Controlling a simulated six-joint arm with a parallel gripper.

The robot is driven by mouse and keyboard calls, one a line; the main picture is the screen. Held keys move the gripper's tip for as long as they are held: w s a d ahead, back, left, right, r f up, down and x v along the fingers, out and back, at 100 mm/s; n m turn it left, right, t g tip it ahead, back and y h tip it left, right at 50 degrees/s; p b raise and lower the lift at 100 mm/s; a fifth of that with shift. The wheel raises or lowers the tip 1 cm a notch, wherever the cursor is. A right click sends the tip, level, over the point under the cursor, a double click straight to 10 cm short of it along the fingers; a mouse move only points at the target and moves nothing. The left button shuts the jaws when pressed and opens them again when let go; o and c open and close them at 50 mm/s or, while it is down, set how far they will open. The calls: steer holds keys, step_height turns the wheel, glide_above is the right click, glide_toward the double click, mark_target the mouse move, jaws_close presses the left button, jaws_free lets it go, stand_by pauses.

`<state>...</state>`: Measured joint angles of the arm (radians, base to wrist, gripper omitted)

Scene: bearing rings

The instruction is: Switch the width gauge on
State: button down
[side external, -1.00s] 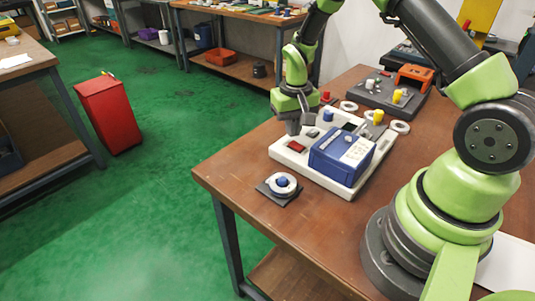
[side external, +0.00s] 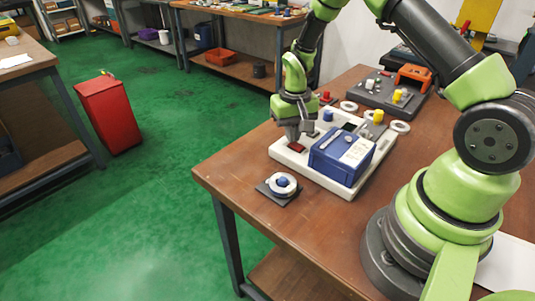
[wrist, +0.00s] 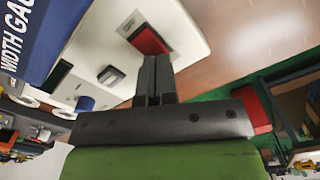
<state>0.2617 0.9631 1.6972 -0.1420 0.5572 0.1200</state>
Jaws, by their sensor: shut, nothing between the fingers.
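The width gauge is a blue box (side external: 341,157) on a white base plate (side external: 340,188); part of its lettering shows in the wrist view (wrist: 50,30). A red rocker switch (side external: 296,147) sits at the base's left end, and it also shows in the wrist view (wrist: 148,40). My gripper (side external: 293,138) is shut and empty, pointing down at the switch. In the wrist view the closed fingertips (wrist: 156,58) are at the switch's near edge; I cannot tell whether they touch it. The gripper partly hides the switch in the side view.
A white ring on a blue post (side external: 283,184) stands on a dark pad at the front left. Loose rings (side external: 400,127) lie behind the gauge, near a grey tray (side external: 375,96) with coloured posts.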

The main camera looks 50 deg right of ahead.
steer(key=shift+f, duration=0.45)
stand_by(0.3)
steer(key=shift+r, duration=3.5)
